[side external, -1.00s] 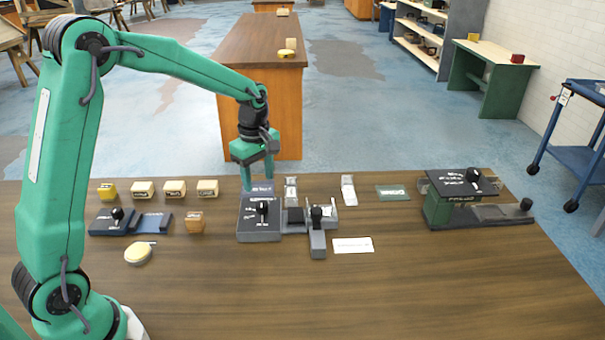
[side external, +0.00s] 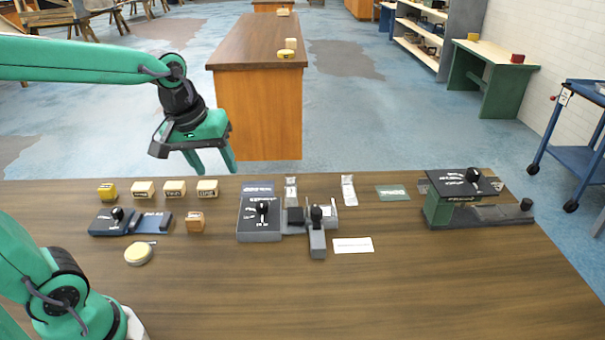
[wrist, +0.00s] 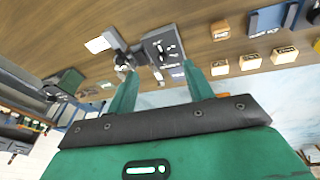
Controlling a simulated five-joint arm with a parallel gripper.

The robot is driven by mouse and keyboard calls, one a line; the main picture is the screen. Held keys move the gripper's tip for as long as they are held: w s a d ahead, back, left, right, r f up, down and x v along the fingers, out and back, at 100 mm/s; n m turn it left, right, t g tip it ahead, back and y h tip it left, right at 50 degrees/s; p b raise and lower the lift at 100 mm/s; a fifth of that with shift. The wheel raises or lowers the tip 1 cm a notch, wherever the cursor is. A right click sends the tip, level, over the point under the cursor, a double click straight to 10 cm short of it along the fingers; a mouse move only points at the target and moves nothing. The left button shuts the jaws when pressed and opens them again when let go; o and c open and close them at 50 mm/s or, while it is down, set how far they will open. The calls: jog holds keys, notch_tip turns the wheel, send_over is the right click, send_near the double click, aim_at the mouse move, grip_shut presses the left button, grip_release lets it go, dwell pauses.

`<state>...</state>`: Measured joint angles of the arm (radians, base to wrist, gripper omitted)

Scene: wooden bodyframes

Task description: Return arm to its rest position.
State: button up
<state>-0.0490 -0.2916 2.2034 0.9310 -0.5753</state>
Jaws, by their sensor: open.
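My gripper (side external: 212,168) is raised in the air at the far edge of the wooden table (side external: 420,290), above and beyond the row of small wooden blocks. Its two green fingers point down and stand apart with nothing between them. In the wrist view the two fingers of my gripper (wrist: 160,85) are also spread and empty. My arm reaches in from the left at the height of the picture's top part. The part of the arm between base and upper link is out of the frame.
On the table are several wooden blocks (side external: 174,188), a dark blue fixture (side external: 112,222), a round yellow-white tin (side external: 139,254), a grey lever device (side external: 260,222), a white card (side external: 353,245) and a green-based device (side external: 440,207). The front right of the table is clear.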

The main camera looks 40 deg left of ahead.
jog(key=s+d+m+t, duration=0.1)
jog(key=s+m+t, duration=0.1)
jog(key=s+m, duration=0.5)
jog(key=shift+s+d+r, duration=0.15)
jog(key=shift+s+d, duration=0.15)
jog(key=shift+s, duration=0.95)
